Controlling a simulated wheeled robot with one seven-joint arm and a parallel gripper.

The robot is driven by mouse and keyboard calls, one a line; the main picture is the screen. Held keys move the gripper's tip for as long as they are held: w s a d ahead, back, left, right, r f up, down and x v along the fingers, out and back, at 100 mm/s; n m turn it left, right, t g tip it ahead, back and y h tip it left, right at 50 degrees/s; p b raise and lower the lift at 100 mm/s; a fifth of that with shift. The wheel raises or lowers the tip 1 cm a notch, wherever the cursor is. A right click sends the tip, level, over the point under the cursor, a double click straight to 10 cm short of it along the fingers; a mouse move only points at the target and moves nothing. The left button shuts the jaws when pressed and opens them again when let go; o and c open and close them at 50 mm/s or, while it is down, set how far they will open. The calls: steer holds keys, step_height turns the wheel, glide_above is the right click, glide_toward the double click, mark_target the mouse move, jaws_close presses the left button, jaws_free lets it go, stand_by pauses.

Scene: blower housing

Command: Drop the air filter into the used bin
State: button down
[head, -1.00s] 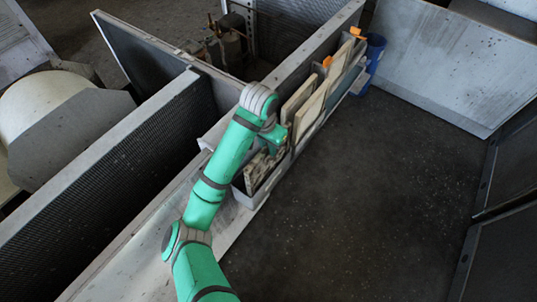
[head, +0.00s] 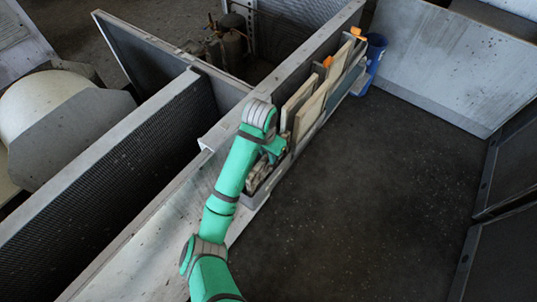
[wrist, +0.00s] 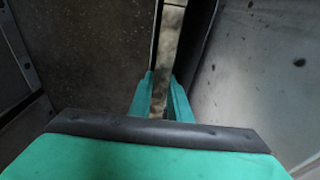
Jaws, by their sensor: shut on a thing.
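My gripper (wrist: 161,85) is shut in the wrist view, its green fingers close together on a narrow thing. A pale mottled strip (wrist: 170,38), which may be the air filter's edge, shows beyond the fingertips between two dark edges. In the head view my gripper (head: 271,155) is low at the near end of a row along the wall, over a mottled, dirty filter-like piece (head: 257,178) in a grey bin (head: 262,190). My arm hides part of this bin and the fingertips. I cannot tell which container is the used bin.
Cream panels (head: 297,103) stand upright further along the row, with orange tags (head: 327,61) beside them. A blue bin (head: 374,58) stands at the far end. The wall (head: 292,68) runs along the row's left. The dark floor (head: 370,190) to the right is clear.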

steer(key=shift+f, duration=0.4)
steer(key=c, duration=1.6)
jaws_free()
steer(key=shift+c, duration=0.2)
steer(key=shift+w, duration=0.1)
